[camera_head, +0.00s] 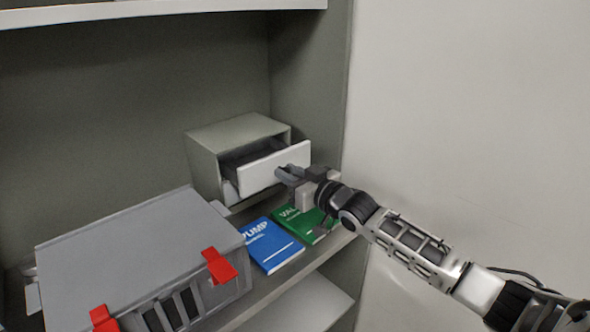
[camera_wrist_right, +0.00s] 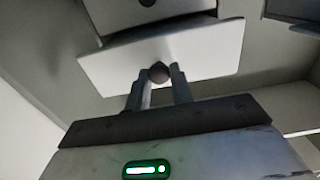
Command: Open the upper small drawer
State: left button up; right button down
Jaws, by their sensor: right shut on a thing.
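A small grey cabinet (camera_head: 238,133) stands on the shelf at the back right. Its upper small drawer (camera_head: 262,174) is pulled partly out, and its dark inside shows behind the white front. My right gripper (camera_head: 283,173) is at the drawer front, coming from the right. In the right wrist view the drawer's white front (camera_wrist_right: 205,52) lies ahead, and the fingers of my right gripper (camera_wrist_right: 158,80) are shut on its dark round knob (camera_wrist_right: 159,72). My left gripper is not in view.
A grey toolbox (camera_head: 140,255) with red latches stands at the front left. A blue book (camera_head: 270,246) and a green book (camera_head: 298,226) lie on the shelf below the drawer, near its front edge. A wall (camera_head: 460,110) bounds the right side.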

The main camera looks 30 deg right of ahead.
jog(key=c, duration=1.2)
grip_release()
jog(key=shift+c, duration=0.2)
jog(key=shift+s, duration=0.1)
jog(key=b+v, duration=0.1)
jog(key=v, duration=1.5)
jog(key=s+a+f+g+h, duration=0.15)
jog(key=s+a+f, duration=0.25)
jog(key=f, duration=0.5)
jog(key=s+a+f+g, duration=0.2)
jog(key=s+a+f, duration=0.15)
jog(key=f, duration=0.45)
jog(key=s+a+f+g, duration=0.3)
jog(key=s+a+f, duration=0.5)
jog(key=a, duration=0.4)
jog(key=shift+a+f+g, duration=0.15)
jog(key=shift+f+g, duration=0.15)
jog(key=shift+g, duration=0.05)
